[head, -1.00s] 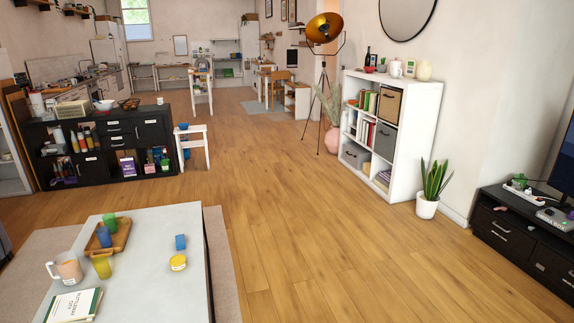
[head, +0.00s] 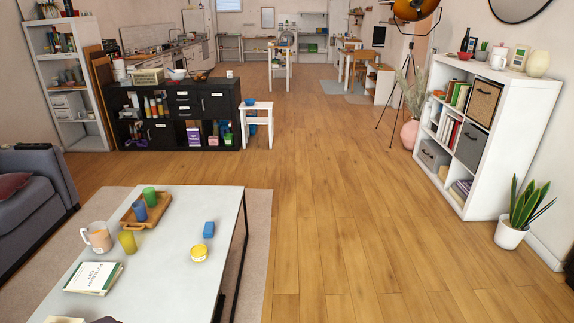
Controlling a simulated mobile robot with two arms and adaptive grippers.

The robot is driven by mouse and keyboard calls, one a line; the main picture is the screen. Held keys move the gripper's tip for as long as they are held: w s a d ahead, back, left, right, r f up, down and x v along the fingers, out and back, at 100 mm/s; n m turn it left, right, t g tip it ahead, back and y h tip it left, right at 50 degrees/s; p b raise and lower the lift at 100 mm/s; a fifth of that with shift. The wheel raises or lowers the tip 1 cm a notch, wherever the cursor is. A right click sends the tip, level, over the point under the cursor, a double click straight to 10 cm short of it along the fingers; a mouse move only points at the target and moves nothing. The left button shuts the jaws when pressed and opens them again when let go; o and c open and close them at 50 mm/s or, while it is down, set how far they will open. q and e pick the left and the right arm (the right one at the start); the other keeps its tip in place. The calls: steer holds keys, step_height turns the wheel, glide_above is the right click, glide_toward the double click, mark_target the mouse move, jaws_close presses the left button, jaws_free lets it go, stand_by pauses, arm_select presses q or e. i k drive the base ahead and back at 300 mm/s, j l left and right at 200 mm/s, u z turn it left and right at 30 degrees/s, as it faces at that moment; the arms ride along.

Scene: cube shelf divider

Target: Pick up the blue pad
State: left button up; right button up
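A small blue block-shaped item (head: 208,229), which may be the blue pad, lies on the light grey coffee table (head: 172,255), near its right edge. It sits just behind a round yellow tin (head: 199,253), with a small gap between them. It is too small to tell its material. Nothing covers it. Neither of my grippers shows in the head view.
The table also bears a wooden tray (head: 133,223) with cups, a yellow cup (head: 127,241), a pitcher (head: 97,237) and a book (head: 93,277). A sofa (head: 38,195) stands left. Open wooden floor (head: 330,220) lies between the table and the white shelf (head: 527,100).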

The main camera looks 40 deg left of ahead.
mark_target(209, 227)
steer(key=i+u, duration=0.45)
steer(key=i, duration=0.15)
steer(key=i+l+u, duration=0.25)
steer(key=i+u, duration=0.2)
steer(key=i, duration=0.15)
